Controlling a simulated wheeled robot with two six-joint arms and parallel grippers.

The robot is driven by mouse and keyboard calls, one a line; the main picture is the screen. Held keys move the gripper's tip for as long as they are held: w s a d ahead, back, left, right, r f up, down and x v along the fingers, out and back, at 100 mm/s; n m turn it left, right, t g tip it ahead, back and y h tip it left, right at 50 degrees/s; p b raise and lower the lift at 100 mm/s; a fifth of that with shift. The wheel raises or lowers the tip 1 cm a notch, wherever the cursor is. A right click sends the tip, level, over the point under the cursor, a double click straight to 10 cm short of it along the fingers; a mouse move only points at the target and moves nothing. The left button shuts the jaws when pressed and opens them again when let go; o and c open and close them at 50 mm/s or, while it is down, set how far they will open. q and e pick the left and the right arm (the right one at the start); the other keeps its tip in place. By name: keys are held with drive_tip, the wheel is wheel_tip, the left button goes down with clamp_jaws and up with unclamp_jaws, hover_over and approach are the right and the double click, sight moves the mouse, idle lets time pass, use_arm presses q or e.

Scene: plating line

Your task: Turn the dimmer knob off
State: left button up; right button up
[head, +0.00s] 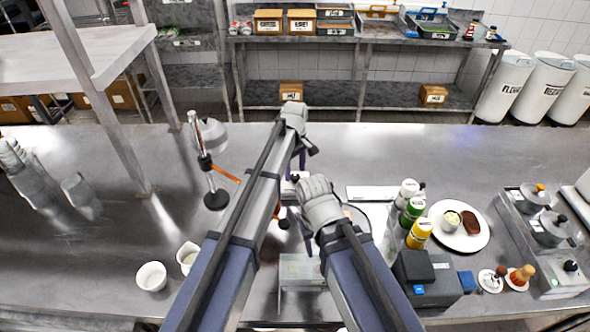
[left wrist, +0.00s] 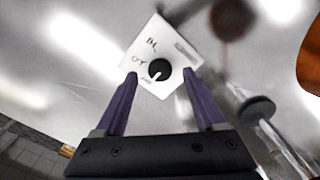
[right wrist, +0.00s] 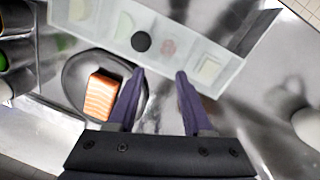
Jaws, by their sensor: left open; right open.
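The dimmer knob (left wrist: 160,69) is a black round knob on a white plate (left wrist: 150,48) with dark markings, seen in the left wrist view. A short white pointer on it points to the lower left. My left gripper (left wrist: 160,74) is open, its purple fingers on either side of the knob; I cannot tell whether they touch it. In the head view the knob is not clearly visible near my arms. My right gripper (right wrist: 160,74) is open and empty, above the counter near a dark plate (right wrist: 72,98) bearing a salmon piece (right wrist: 101,96).
A pale compartment tray (right wrist: 185,52) lies beyond my right gripper. A lamp on a stand (head: 212,165) stands left of my left arm. Bottles (head: 418,233) and a white plate with food (head: 478,236) stand at the right. A white bowl (head: 151,276) sits at front left.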

sight(295, 176)
use_arm(q)
drive_tip(key=shift+r+p, duration=2.65)
drive_tip(key=shift+r, duration=0.35)
